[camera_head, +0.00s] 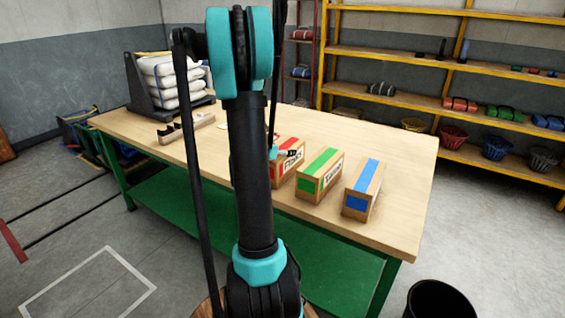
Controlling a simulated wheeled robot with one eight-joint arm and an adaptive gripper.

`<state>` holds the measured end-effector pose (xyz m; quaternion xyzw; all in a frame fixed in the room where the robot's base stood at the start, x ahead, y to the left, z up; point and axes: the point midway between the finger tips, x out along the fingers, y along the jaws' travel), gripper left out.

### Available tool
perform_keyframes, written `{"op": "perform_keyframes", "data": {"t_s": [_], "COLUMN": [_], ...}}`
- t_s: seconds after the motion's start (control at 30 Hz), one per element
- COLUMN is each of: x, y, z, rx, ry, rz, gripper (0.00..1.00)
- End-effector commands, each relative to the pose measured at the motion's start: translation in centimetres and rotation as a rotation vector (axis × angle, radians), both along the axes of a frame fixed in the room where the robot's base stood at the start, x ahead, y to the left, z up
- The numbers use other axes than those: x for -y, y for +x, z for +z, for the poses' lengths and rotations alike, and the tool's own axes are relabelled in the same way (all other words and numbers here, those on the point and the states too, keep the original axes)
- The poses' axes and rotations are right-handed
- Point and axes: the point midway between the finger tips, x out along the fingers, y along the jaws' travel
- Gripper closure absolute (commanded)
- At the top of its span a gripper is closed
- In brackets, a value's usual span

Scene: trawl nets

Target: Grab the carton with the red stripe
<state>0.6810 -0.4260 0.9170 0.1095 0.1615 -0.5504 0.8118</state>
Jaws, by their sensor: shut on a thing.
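The carton with the red stripe (291,167) stands on the wooden table (400,160), just right of my arm in the head view. Its left part is hidden behind my arm. My gripper (283,153) is at the carton's upper left edge and is shut on it. The fingertips are small and partly hidden here. I cannot tell whether the carton is lifted off the table. A carton with a green stripe (320,174) stands to its right, and a carton with a blue stripe (362,189) stands further right.
White sacks (171,79) sit in a dark holder at the table's back left. Yellow shelves (430,60) with bundles and baskets stand behind. A black bin (440,300) is on the floor at the front right. The table's right end is clear.

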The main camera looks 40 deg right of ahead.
Motion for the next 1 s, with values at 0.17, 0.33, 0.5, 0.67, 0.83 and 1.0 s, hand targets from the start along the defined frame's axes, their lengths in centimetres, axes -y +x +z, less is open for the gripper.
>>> {"op": "perform_keyframes", "data": {"t_s": [0.17, 0.33, 0.5, 0.67, 0.83, 1.0], "x": [0.0, 0.0, 0.0, 0.0, 0.0, 0.0], "y": [0.0, 0.0, 0.0, 0.0, 0.0, 0.0], "z": [0.0, 0.0, 0.0, 0.3, 1.3, 3.6], "rx": [0.0, 0.0, 0.0, 0.0, 0.0, 0.0], "ry": [0.0, -0.001, -0.001, -0.001, -0.001, -0.001], "rz": [0.0, 0.0, 0.0, 0.0, 0.0, 0.0], "gripper": [0.65, 0.83, 0.83, 0.83, 0.83, 0.83]}}
